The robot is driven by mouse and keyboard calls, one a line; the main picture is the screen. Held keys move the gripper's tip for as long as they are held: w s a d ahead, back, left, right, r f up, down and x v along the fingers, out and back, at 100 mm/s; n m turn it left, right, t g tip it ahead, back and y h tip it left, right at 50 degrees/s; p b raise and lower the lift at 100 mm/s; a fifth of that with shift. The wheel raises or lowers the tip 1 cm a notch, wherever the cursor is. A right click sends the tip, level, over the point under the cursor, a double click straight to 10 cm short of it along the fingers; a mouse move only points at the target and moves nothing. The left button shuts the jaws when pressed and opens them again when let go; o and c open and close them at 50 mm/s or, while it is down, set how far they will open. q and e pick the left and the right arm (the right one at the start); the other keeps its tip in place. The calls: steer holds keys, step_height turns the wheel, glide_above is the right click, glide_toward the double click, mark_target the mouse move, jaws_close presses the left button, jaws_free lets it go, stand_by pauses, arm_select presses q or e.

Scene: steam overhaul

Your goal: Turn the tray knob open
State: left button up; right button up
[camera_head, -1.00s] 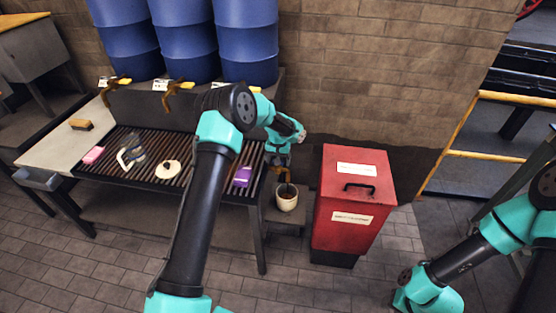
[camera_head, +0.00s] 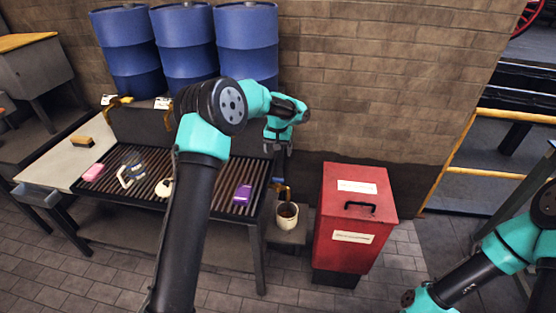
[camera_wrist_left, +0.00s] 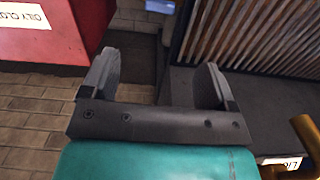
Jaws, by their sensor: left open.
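A brass fitting (camera_head: 284,191) hangs at the right end of the slatted wash table, just above a white cup (camera_head: 287,216). I cannot tell whether it is the tray knob. My left gripper (camera_head: 277,148) is open above and slightly left of that fitting, beside the table's right end. In the left wrist view the two jaws (camera_wrist_left: 153,82) stand wide apart with nothing between them. A brass pipe (camera_wrist_left: 306,138) shows at the lower right, outside the jaws, next to a small white label.
A red bin (camera_head: 350,220) with a handled lid stands right of the cup; it also shows in the left wrist view (camera_wrist_left: 60,45). Blue drums (camera_head: 246,40) stand behind the table. A purple box (camera_head: 243,194) and a pink block (camera_head: 93,172) lie on the slats (camera_head: 210,175).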

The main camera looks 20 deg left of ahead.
arm_select(q)
step_height(320, 180, up, 2)
steer(key=shift+r, duration=0.1)
stand_by(0.4)
steer(key=s+d+f+m+h, duration=0.1)
steer(key=s+d+f+h, duration=0.15)
steer(key=s+f, duration=0.6)
steer(key=s+d+f+h, duration=0.1)
steer(key=s+d+f, duration=0.3)
steer(key=f, duration=0.7)
steer(key=s+f, duration=0.3)
steer(key=s, duration=0.9)
steer(key=s+d+f+n, duration=0.1)
steer(key=s+f, duration=0.3)
steer(key=s, duration=0.9)
steer(key=shift+s+f+t, duration=0.2)
steer(key=shift+s+t, duration=0.05)
steer(key=shift+t, duration=0.15)
